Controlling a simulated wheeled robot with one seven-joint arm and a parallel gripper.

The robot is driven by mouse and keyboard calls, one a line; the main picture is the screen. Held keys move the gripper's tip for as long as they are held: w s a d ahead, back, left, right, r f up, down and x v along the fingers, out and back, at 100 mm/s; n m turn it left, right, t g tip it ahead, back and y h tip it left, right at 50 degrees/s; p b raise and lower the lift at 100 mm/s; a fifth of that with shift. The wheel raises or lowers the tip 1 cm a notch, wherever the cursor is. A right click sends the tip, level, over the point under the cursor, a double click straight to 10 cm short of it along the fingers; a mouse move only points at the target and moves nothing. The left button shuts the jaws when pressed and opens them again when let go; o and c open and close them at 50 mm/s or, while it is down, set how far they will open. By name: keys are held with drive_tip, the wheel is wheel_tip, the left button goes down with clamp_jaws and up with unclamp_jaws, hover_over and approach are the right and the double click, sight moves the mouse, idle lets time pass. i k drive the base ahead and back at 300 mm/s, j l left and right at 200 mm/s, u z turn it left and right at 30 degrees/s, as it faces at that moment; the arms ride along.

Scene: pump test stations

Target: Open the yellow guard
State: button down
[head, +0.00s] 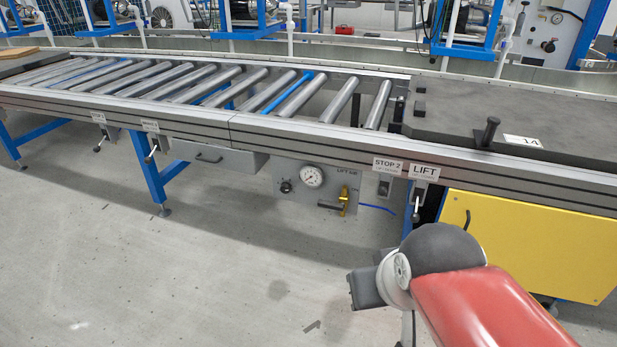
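The yellow guard (535,245) is a flat yellow panel under the right end of the conveyor. It hangs below the metal side rail and looks closed. A small dark hooked handle (467,219) stands at its upper left. My red arm reaches in from the bottom right and covers part of the guard's lower left. My gripper (364,288) is at the arm's end, a dark block over the floor, left of the guard and apart from it. Its fingers do not show clearly, so I cannot tell whether it is open or shut.
The roller conveyor (230,125) runs across the view. A gauge panel (315,188) hangs below it. STOP 2 (387,166) and LIFT (424,173) labels sit above small levers. A dark plate (560,115) with a knob lies above the guard. The floor in front is clear.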

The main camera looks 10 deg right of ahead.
sight(550, 252)
drive_tip(key=z, duration=1.65)
drive_tip(key=k+j+z, duration=0.1)
drive_tip(key=j+z, duration=0.3)
drive_tip(key=j, duration=0.15)
